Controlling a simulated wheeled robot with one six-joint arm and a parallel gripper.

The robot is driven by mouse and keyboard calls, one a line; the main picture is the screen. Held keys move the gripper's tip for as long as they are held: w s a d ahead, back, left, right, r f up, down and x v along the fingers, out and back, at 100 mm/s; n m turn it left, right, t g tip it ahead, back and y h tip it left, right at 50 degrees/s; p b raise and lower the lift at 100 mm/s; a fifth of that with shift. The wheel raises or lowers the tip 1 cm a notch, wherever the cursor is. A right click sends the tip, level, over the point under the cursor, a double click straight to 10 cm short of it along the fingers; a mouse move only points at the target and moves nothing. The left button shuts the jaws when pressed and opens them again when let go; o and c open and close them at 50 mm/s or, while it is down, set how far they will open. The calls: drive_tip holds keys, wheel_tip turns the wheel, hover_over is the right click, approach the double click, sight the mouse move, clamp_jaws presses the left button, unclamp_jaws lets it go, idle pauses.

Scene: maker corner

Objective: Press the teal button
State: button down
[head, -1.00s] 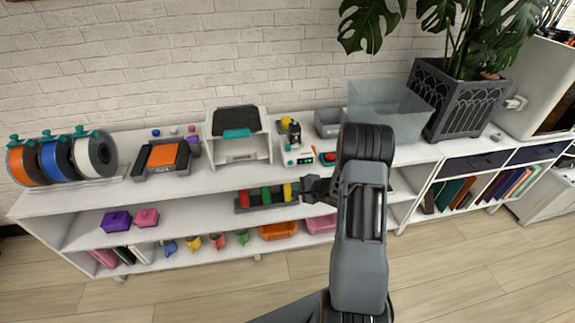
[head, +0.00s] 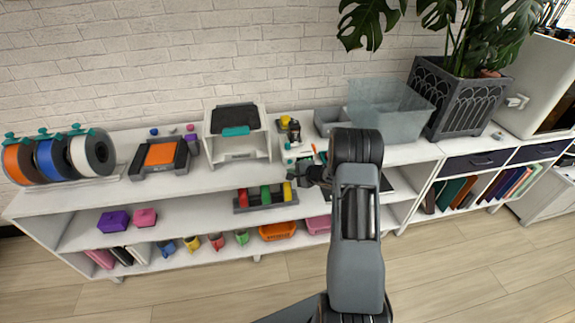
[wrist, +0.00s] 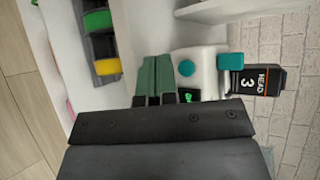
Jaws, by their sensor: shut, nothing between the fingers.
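The teal button (wrist: 186,67) is a round disc on the front of a white device (wrist: 208,62) in the wrist view. The white device also shows on the shelf top in the head view (head: 291,154), partly hidden by my arm. My gripper (wrist: 155,60) is shut and empty, its fingertips beside the teal button and apart from it in the picture. In the head view my gripper (head: 303,172) is in front of the device's lower edge. A small green display (wrist: 189,96) sits beside the button, partly covered by my gripper.
A teal block (wrist: 230,61) and a black cartridge marked HEAD 3 (wrist: 262,80) are beyond the button. A rack of coloured spools (head: 265,196) stands on the shelf below. A white machine (head: 238,145) is left of the device, a clear bin (head: 390,112) right.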

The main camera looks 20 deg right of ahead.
drive_tip(key=shift+w+d, duration=0.15)
drive_tip(key=shift+w, duration=0.8)
drive_tip(key=shift+w+d+p, duration=0.15)
drive_tip(key=shift+w+p, duration=0.55)
drive_tip(key=shift+p, duration=0.25)
idle(1.9)
drive_tip(key=shift+s+r, duration=0.1)
idle(0.4)
drive_tip(key=shift+s+p, duration=0.5)
drive_tip(key=shift+s, duration=0.2)
drive_tip(key=s+p, duration=0.1)
drive_tip(key=s, duration=0.1)
drive_tip(key=s+a+p, duration=0.1)
drive_tip(key=s, duration=0.1)
drive_tip(key=shift+s+a, duration=0.15)
drive_tip(key=shift+s, duration=0.25)
idle(0.5)
